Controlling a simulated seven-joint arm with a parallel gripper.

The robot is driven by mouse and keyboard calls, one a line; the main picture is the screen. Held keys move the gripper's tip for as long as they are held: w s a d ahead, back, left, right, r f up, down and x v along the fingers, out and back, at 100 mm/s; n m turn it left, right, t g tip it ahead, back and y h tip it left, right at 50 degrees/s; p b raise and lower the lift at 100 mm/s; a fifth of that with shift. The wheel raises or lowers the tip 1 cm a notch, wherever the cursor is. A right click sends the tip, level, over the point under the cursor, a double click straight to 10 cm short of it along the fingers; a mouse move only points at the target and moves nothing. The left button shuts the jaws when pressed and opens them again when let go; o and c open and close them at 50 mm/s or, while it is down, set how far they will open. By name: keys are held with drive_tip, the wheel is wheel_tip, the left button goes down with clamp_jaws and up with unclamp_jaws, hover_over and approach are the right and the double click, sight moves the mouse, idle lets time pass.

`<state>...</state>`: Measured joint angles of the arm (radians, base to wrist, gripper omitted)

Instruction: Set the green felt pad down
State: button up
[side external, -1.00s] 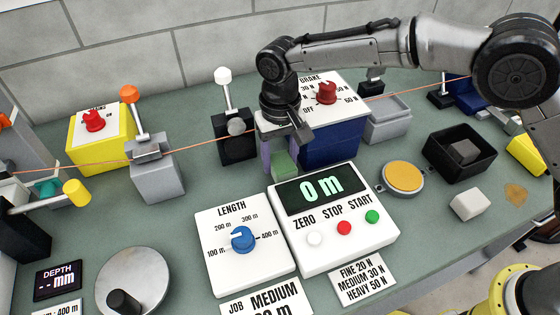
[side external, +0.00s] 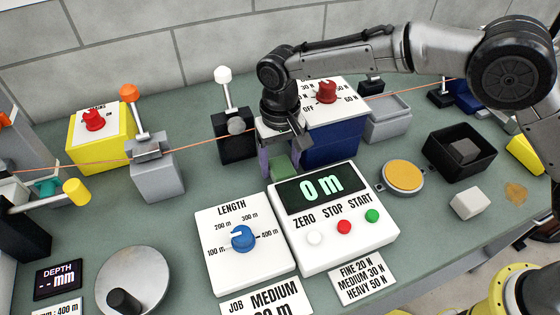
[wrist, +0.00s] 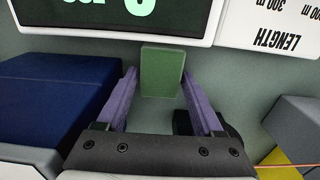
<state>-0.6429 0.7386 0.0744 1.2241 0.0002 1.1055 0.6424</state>
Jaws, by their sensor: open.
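The green felt pad (side external: 281,168) is a small green block on the grey-green bench, just behind the white counter box (side external: 334,218) that reads 0 m. My gripper (side external: 277,163) is above it, pointing down, with its purple fingers on either side of the pad. In the wrist view the pad (wrist: 162,70) lies between the open fingertips (wrist: 161,85), with a narrow gap showing on each side. It appears to rest on the bench, though its underside is hidden.
The dark blue brake box (side external: 330,146) with a red knob stands close to the right of my gripper. A black post with a white-topped lever (side external: 236,140) is to the left. The orange wire (side external: 200,145) runs behind my gripper. The length dial panel (side external: 242,250) is front left.

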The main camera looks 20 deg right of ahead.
sight(281, 163)
wheel_tip(281, 163, up, 12)
idle(0.5)
drive_tip(key=shift+r, duration=0.1)
drive_tip(key=s+d+r+t, duration=0.1)
drive_tip(key=s+d+r, duration=0.2)
drive_tip(key=d, duration=0.4)
drive_tip(key=s+d+r+t, duration=0.1)
drive_tip(key=s+d+r, duration=0.3)
drive_tip(key=d, duration=0.4)
drive_tip(key=s+d+r+t, duration=0.1)
drive_tip(key=s+d+r, duration=0.2)
drive_tip(key=d, duration=0.4)
drive_tip(key=s+d+f+t, duration=0.1)
drive_tip(key=s+d+f, duration=0.2)
drive_tip(key=s+d, duration=0.2)
drive_tip(key=s+d+f+t, duration=0.1)
drive_tip(key=s+d+f, duration=0.2)
drive_tip(key=s, duration=0.9)
drive_tip(key=d, duration=0.2)
drive_tip(key=shift+d+t, duration=0.3)
drive_tip(key=shift+d, duration=0.1)
drive_tip(key=shift+o, duration=0.3)
drive_tip(key=shift+s+d+f, duration=0.1)
drive_tip(key=shift+s+f, duration=0.25)
drive_tip(key=shift+f, duration=0.05)
